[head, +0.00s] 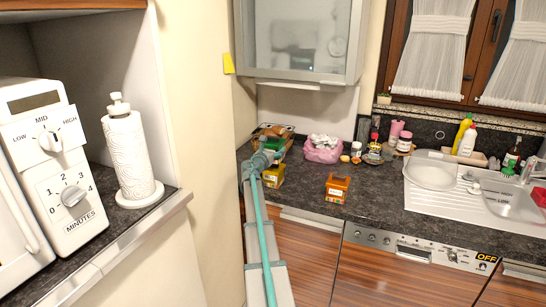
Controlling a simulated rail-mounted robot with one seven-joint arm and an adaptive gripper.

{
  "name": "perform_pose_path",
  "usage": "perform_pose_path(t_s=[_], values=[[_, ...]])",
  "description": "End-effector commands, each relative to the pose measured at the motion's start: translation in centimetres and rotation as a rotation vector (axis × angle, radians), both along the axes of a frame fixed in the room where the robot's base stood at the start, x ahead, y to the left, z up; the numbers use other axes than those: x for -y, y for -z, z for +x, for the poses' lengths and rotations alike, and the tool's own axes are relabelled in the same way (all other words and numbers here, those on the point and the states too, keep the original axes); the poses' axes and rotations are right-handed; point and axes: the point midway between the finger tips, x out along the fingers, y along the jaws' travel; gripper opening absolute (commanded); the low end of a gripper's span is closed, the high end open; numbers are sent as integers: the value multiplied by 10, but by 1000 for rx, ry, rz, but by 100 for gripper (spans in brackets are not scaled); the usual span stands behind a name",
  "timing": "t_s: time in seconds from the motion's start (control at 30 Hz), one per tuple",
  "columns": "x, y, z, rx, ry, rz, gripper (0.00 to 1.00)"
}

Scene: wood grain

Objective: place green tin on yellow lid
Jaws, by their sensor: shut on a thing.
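My gripper (264,158) is at the back left of the dark counter, small and partly hidden by my own arm. It is shut on a green thing (277,145) that I take for the green tin; only part of it shows beside the fingers. A small yellow-orange round thing (345,158) lies on the counter to the right, past a pink bag. It may be the yellow lid, but it is too small to be sure.
A yellow-green box (273,177) stands just below my gripper. An orange box (338,188) stands near the front edge. The pink bag (323,150) and several jars (396,135) are farther back. The sink (508,200) is at right. Bare counter (305,185) lies between the boxes.

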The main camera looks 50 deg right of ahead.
Motion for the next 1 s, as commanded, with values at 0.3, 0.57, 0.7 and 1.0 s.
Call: perform_pose_path(t_s=[0.3, 0.57, 0.7, 1.0], values=[[5, 35, 5, -2, 0, 0, 35], [5, 38, 5, -1, 0, -1, 35], [5, 40, 5, -1, 0, 0, 35], [5, 42, 5, 0, 0, 0, 100]])
